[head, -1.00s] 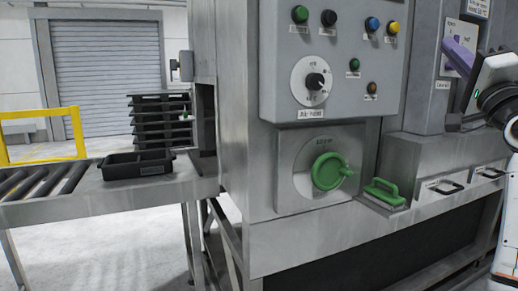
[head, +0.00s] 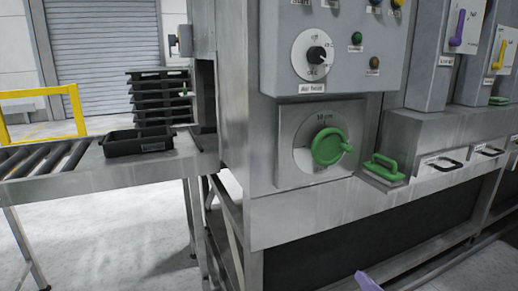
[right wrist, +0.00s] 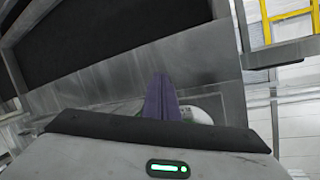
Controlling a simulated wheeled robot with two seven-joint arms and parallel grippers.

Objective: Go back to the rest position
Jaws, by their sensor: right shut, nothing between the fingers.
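My right gripper (head: 368,282) shows only as a purple fingertip at the bottom edge of the head view, below the front of the washer. In the right wrist view its purple fingers (right wrist: 160,98) are together and hold nothing. They point toward the grey metal of the washer, apart from any handle as far as I can tell. My left gripper is in neither view. The washer's purple lever (head: 457,27) stands uncovered on its panel at the upper right.
The washer front carries a green round knob (head: 328,147), a green handle (head: 384,168) on a ledge and a yellow lever (head: 499,48). A black tray (head: 138,143) sits on the roller conveyor at left. The floor (head: 140,240) below the conveyor is largely clear.

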